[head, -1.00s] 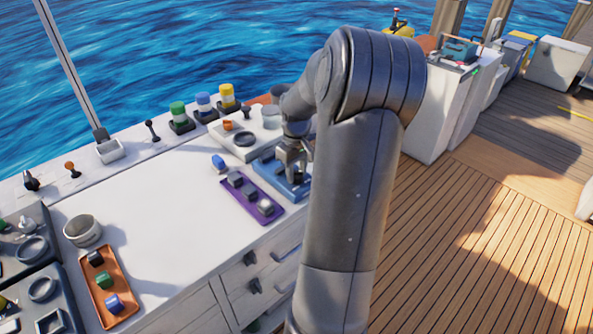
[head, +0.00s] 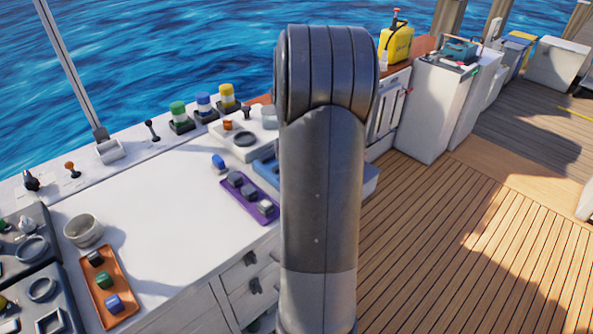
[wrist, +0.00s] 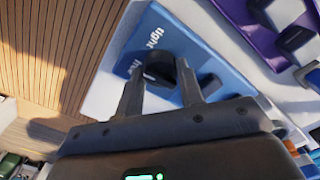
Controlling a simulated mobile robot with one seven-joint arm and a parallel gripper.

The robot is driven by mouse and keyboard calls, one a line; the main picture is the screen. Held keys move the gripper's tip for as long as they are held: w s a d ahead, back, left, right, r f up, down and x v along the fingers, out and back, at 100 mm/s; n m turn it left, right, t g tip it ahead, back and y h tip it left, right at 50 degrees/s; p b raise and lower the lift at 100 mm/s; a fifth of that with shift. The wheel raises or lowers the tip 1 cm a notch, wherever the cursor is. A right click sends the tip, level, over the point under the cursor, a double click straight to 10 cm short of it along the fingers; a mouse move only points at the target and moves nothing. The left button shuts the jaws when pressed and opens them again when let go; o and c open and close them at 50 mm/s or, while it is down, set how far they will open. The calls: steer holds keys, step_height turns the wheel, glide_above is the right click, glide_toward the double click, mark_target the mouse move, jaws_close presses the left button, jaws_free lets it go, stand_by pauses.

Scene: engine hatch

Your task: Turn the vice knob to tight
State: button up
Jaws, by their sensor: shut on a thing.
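In the wrist view, the vice knob (wrist: 158,72) is a dark knob on a blue plate (wrist: 178,33) with the white words "tight" and "free". My gripper (wrist: 158,84) has one finger on each side of the knob and is shut on it. The knob lies near the lettering; its exact pointing is hard to tell behind the fingers. In the head view, only part of the blue plate (head: 266,164) shows. My arm hides the gripper and knob there.
A purple tray (head: 240,203) with several grey pieces lies left of the blue plate. A white panel with a dark ring (head: 243,139) stands behind it. An orange tray (head: 98,268) and a round pot (head: 83,229) are further left. The white counter's middle is clear.

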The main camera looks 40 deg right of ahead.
steer(key=m, duration=0.5)
steer(key=shift+m, duration=2.3)
steer(key=o, duration=1)
step_height(320, 180, up, 11)
steer(key=shift+f, duration=0.15)
